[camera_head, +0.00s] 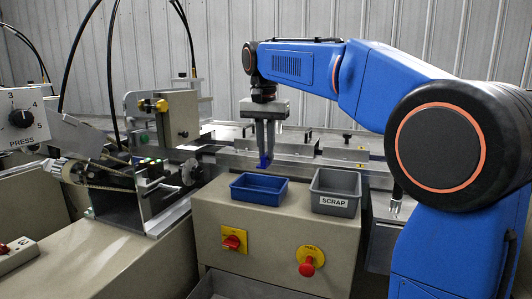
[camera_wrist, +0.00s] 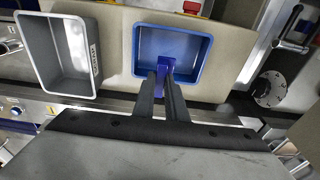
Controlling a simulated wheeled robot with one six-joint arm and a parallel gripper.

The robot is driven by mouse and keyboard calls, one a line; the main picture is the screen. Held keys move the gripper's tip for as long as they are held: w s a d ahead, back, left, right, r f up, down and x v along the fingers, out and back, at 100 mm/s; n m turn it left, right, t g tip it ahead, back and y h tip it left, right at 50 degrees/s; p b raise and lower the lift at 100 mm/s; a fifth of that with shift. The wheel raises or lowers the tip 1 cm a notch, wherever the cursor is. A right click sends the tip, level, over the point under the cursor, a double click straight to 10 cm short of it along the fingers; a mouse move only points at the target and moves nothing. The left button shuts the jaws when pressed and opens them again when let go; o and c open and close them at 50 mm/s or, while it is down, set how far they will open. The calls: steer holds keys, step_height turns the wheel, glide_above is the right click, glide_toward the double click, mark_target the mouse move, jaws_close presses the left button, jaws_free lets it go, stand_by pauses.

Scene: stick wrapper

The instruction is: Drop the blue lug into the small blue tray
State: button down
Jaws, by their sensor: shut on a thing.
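The small blue tray (camera_head: 259,188) sits on top of the beige cabinet, left of the grey tray. My gripper (camera_head: 264,160) points down and is shut on the blue lug (camera_head: 264,163), which sticks out below the fingertips. In the head view the lug is above the back part of the tray, apart from it. In the wrist view my gripper (camera_wrist: 165,75) holds the lug (camera_wrist: 166,66) over the near edge of the blue tray (camera_wrist: 204,62). The visible tray floor looks empty; the fingers and lug hide a little of it.
A grey tray marked SCRAP (camera_head: 335,191) stands right of the blue tray. The beige cabinet (camera_head: 275,228) carries a red button (camera_head: 308,265) and a yellow-backed red switch (camera_head: 234,240) on its front. The wrapping machine (camera_head: 140,170) is at the left, with metal rails behind.

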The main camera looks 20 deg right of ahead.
mark_target(266, 167)
steer(key=shift+f, duration=2.85)
steer(key=c, duration=1.7)
jaws_free()
steer(key=r, duration=0.5)
steer(key=s+r, duration=0.1)
steer(key=r, duration=0.5)
steer(key=a+r, duration=0.1)
steer(key=r, duration=0.5)
steer(key=shift+s+a+r, duration=0.1)
steer(key=shift+s+r, duration=0.05)
steer(key=shift+s, duration=0.2)
